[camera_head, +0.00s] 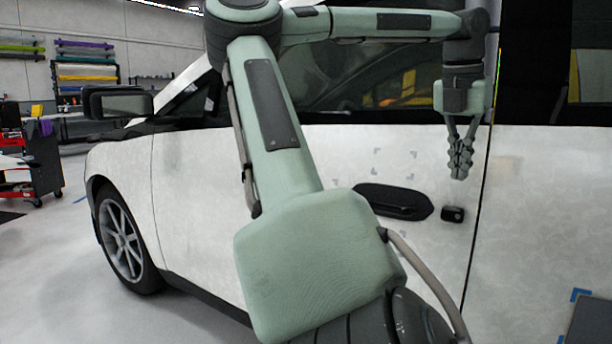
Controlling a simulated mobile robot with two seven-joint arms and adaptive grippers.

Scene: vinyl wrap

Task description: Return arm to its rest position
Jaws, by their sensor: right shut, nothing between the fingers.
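My right gripper (460,165) is at the upper right, pointing down, with its fingers shut and nothing between them. It hangs in front of the white car's (200,205) door, above and to the right of the black door handle (393,201). My right arm (275,110) rises from the bottom middle, bends at the top and reaches across to the right. It hides part of the car's front door and window. My left gripper is not in view.
A small black part (453,214) sits on the door beside the handle. A side mirror (118,103) sticks out at the left. A red tool cart (30,165) and a rack of coloured rolls (86,65) stand at the far left. The floor at lower left is clear.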

